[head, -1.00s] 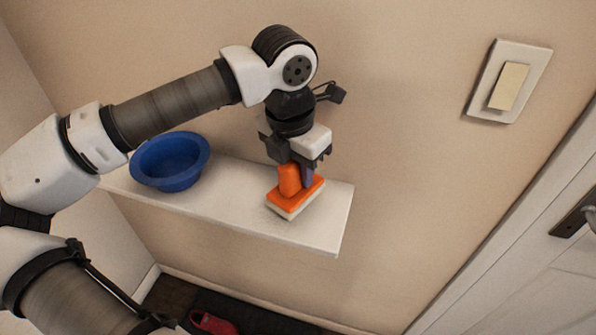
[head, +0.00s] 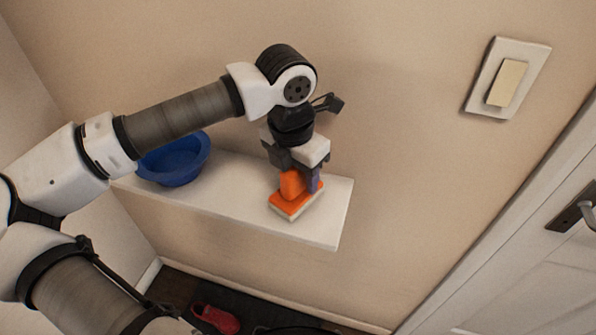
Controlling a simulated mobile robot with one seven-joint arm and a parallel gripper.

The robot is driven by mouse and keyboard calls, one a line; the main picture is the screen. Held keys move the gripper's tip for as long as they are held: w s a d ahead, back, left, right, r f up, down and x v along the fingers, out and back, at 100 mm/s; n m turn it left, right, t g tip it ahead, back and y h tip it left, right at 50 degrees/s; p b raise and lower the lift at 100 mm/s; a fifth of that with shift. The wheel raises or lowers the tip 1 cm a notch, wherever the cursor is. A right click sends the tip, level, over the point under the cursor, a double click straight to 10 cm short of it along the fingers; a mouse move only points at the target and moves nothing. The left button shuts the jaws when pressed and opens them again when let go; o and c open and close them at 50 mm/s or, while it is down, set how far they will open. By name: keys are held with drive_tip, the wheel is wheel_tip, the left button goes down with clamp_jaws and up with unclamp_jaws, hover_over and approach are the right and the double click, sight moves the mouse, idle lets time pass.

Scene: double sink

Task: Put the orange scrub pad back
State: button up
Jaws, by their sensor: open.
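The orange scrub pad (head: 295,204) has an upright orange handle block and a pale underside. It rests on the white shelf (head: 232,213), right of its middle and near the front edge. My gripper (head: 303,181) points down over the pad, with its fingers low beside the handle. The jaws are open, but the handle is partly hidden by the gripper. I cannot tell whether a finger touches it.
A blue bowl (head: 174,162) stands on the shelf to the left, behind my forearm. The wall is close behind the shelf. A light switch (head: 508,80) and a door (head: 545,250) are at right. A red shoe (head: 216,319) lies on the floor below.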

drive_tip(key=shift+r+p, duration=0.3)
drive_tip(key=shift+p, duration=0.05)
drive_tip(key=r, duration=0.3)
drive_tip(key=r+b, duration=0.1)
drive_tip(key=r, duration=0.3)
drive_tip(key=s+a+r+b, duration=0.1)
drive_tip(key=r, duration=0.2)
drive_tip(key=shift+r, duration=0.2)
drive_tip(key=shift+s+r, duration=0.1)
drive_tip(key=shift+r, duration=0.55)
drive_tip(key=shift+d, duration=0.1)
